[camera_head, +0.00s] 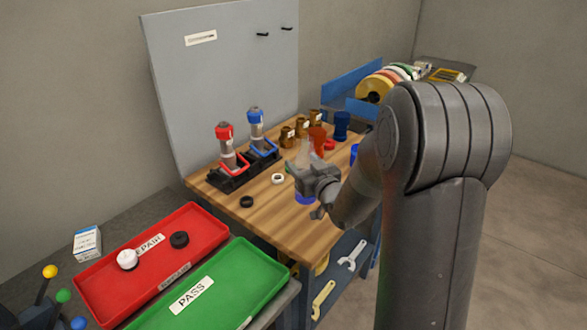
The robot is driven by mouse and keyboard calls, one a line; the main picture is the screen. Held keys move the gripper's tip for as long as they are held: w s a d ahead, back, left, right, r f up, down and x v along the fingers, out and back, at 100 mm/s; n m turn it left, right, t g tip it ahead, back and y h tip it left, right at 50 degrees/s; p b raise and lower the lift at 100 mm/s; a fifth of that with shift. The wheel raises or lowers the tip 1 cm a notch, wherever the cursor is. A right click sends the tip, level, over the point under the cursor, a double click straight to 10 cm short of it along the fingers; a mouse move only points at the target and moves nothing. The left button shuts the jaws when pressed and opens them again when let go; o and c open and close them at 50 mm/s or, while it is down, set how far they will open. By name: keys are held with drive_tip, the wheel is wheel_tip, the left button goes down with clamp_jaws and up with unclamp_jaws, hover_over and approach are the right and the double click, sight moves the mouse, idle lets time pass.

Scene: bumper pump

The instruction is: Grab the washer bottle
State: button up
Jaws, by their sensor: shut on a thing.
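My gripper (299,169) is over the wooden workbench (222,199), toward its right half. A small pale, see-through bottle with a narrow top, which looks like the washer bottle (303,151), stands up at the gripper's fingers. The gripper is shut on it. The fingers and wrist hide its lower part, so I cannot tell whether its base touches the bench.
A black stand holds red-topped (226,140) and blue-topped (256,125) pumps left of the gripper. Brown bottles (287,136), a red cup (317,138) and a blue cup (342,124) stand behind. Red (205,226) and green (262,266) trays lie front left.

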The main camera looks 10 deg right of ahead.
drive_tip(key=s+d+r, duration=0.3)
drive_tip(key=d+r, duration=0.1)
drive_tip(key=d, duration=0.3)
drive_tip(key=shift+r, duration=0.3)
drive_tip(key=shift+s, duration=0.1)
idle(1.5)
